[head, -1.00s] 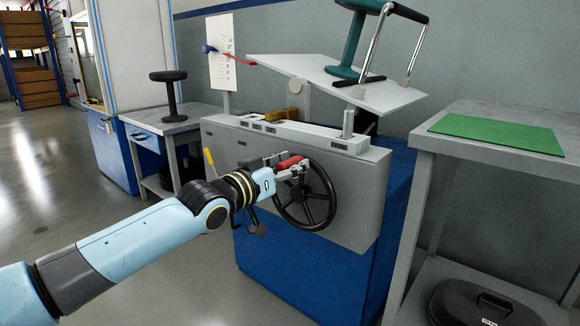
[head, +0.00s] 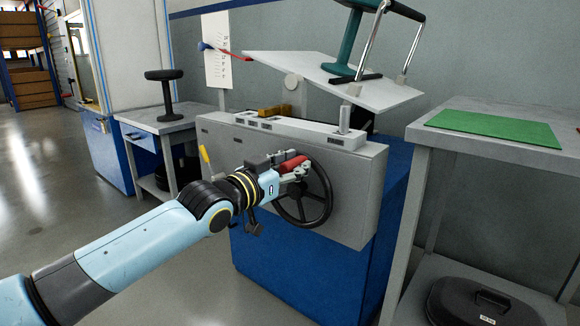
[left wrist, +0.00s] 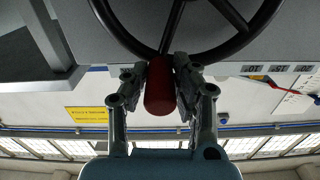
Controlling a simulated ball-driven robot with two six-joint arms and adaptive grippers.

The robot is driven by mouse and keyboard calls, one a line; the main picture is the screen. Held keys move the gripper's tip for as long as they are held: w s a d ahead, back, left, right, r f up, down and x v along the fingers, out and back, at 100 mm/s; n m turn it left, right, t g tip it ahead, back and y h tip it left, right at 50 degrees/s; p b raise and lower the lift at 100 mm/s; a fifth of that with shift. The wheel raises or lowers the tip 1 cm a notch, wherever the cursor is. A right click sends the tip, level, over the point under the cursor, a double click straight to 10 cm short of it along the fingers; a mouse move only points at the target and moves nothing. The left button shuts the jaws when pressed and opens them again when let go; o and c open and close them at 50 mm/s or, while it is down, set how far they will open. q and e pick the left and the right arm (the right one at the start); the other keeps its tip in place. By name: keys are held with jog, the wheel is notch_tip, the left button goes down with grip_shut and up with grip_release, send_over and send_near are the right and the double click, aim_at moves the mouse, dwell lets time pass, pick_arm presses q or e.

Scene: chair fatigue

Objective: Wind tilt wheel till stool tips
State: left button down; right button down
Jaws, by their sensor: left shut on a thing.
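The black spoked tilt wheel (head: 318,200) is on the front of the grey machine housing (head: 352,190). A metal support frame (head: 378,38) stands beside the stool. My right gripper is not in view.
A paper scale (head: 217,60) with a red pointer (head: 232,55) is left of the plate. A bench with a green mat (head: 492,128) is at right, with a black case (head: 480,303) below. A black stool (head: 166,92) stands on a small table at left.

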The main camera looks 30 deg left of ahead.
pick_arm(q)
jog(key=shift+f, duration=0.1)
jog(key=c, duration=1.1)
grip_release()
jog(key=shift+o, duration=0.2)
jog(key=s, duration=1.2)
jog(key=shift+a, duration=0.45)
